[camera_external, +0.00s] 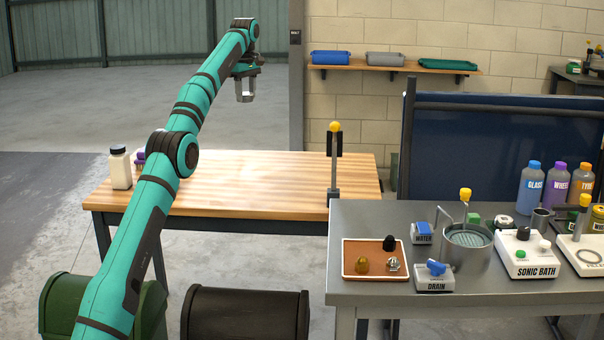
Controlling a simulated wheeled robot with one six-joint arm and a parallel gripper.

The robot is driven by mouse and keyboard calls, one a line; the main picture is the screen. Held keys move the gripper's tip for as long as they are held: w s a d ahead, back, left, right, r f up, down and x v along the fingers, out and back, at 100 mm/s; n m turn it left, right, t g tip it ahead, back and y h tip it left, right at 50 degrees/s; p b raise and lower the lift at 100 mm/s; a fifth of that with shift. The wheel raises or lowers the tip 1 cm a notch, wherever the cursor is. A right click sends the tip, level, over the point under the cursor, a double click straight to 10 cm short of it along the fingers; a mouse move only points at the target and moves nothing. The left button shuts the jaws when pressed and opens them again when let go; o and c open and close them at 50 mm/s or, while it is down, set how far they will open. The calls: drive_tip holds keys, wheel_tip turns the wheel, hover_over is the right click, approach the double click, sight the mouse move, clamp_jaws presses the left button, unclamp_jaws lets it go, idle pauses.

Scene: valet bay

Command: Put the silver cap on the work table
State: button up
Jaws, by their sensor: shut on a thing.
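My gripper (246,97) is raised high above the far side of the wooden table (270,172), pointing down. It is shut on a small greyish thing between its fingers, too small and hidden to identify. A small shiny silver piece (393,265) lies in the brown tray (360,246) on the metal table (350,217) at the right. I cannot tell whether that piece or the held thing is the silver cap. A brass-coloured cap (362,264) and a black cap (389,243) are also in the tray.
A white bottle (120,170) and a purple-topped item (139,157) stand at the wooden table's left end. A post with a yellow knob (335,127) stands at its right. A basin (467,258) and a sonic bath (526,256) crowd the metal table. The wooden table's middle is clear.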

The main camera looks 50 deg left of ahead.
sight(239, 176)
drive_tip(key=shift+s+a+f+n, duration=0.5)
drive_tip(key=shift+s+a, duration=0.35)
drive_tip(key=shift+a, duration=1.2)
wheel_tip(239, 176, down, 27)
drive_tip(key=shift+r, duration=0.1)
drive_tip(key=shift+f, duration=0.2)
drive_tip(key=o, duration=1)
drive_tip(key=shift+c, duration=0.2)
wheel_tip(239, 176, up, 12)
drive_tip(key=shift+r, duration=0.2)
